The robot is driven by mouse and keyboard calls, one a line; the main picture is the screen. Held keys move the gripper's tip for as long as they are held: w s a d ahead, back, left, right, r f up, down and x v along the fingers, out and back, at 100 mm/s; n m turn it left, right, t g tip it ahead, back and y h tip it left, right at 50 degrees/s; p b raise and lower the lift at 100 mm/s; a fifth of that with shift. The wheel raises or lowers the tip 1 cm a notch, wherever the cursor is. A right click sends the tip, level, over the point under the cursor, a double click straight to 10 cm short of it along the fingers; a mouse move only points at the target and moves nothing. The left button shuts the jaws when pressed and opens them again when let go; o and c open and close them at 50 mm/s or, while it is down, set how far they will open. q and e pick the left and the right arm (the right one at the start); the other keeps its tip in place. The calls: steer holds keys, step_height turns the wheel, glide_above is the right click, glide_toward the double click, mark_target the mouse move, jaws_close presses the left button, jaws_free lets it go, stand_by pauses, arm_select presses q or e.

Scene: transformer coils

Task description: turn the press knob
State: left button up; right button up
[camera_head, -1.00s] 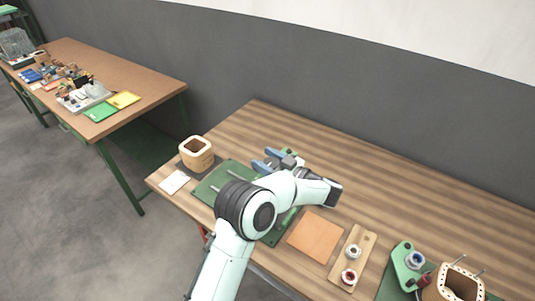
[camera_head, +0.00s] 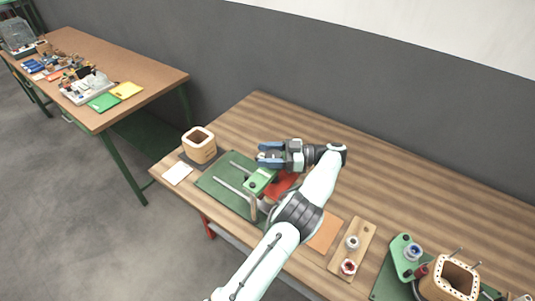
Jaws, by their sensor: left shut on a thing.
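The press (camera_head: 260,182) stands on a green base plate (camera_head: 213,182) in the middle of the near table, with metal rods, a green block and a red part (camera_head: 283,184) under my arm. My left gripper (camera_head: 263,154) has blue fingers, points left and lies over the back of the press. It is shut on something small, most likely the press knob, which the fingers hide. My left arm crosses in front of the press's right side. My right gripper is out of view.
A wooden ring-shaped core (camera_head: 199,147) and a white card (camera_head: 177,173) are left of the press. An orange sheet (camera_head: 325,236), a wooden board (camera_head: 352,249) with spools, and a green fixture (camera_head: 405,258) lie to the right. The table's back is clear.

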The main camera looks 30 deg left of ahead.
arm_select(q)
steer(key=shift+g, duration=0.3)
steer(key=o, duration=1)
steer(key=shift+c, duration=0.2)
steer(key=shift+t, duration=0.4)
